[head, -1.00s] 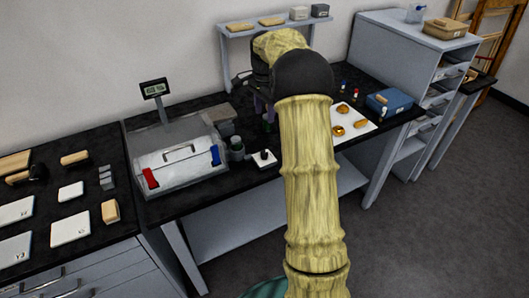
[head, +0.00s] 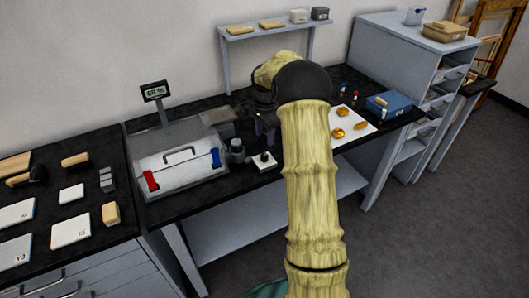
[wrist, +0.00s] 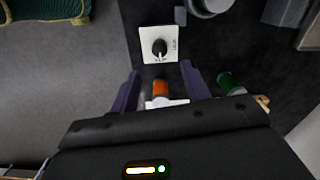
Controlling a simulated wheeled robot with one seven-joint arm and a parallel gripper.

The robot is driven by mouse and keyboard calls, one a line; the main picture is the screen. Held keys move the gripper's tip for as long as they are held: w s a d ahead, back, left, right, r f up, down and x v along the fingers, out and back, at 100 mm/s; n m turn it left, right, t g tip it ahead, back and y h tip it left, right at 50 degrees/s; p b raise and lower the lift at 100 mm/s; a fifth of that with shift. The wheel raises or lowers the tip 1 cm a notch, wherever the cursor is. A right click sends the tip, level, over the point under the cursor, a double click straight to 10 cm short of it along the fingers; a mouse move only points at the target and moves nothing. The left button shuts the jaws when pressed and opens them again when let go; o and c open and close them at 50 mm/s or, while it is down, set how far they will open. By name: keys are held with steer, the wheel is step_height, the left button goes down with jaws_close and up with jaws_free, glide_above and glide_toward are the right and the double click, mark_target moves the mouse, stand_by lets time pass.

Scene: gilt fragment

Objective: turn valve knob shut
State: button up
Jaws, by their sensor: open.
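The valve knob (wrist: 159,47) is a small black knob with a pale pointer mark on a square white plate (wrist: 147,55). Small lettering on the plate is too blurred to read. In the head view the knob (head: 265,157) sits near the bench's front edge, left of my arm. My gripper (wrist: 162,88) is open, its two purple fingers spread. In the wrist view the knob lies beyond the fingertips, not between them. In the head view my gripper (head: 265,128) hangs above and behind the knob plate, partly hidden by my arm.
An orange-topped item (wrist: 161,88) shows between the fingers in the wrist view; whether they touch it is unclear. A green-topped bottle (wrist: 230,84) is right of them. A clear case (head: 180,165) and a dark jar (head: 236,152) stand left of the knob.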

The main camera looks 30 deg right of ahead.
mark_target(264, 155)
step_height(264, 155, down, 9)
steer(key=shift+r+p, duration=0.1)
steer(key=shift+p, duration=0.35)
steer(key=c, duration=1)
